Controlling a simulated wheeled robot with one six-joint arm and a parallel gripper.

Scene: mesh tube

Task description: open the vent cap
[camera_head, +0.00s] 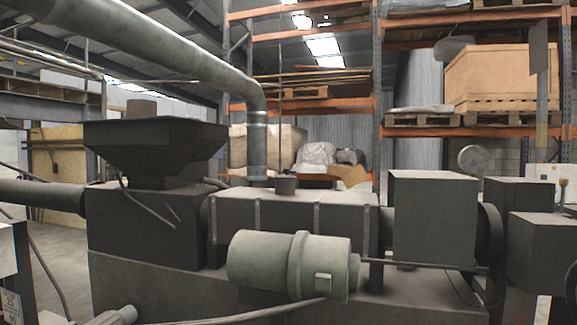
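A small dark round cap (286,185) sits on top of the long horizontal barrel housing (290,218) of a dark grey machine, near the picture's middle. It looks like the vent cap and appears seated upright on the housing. I cannot tell from this view how it is fastened or hinged. A thick grey pipe (256,140) comes down just behind and left of it. My gripper is not in view.
A dark hopper (155,145) stands left of the cap, and a tall box housing (432,215) stands to its right. A pale green-grey motor (290,265) juts out in front of the barrel. Orange racking (375,100) with pallets fills the background.

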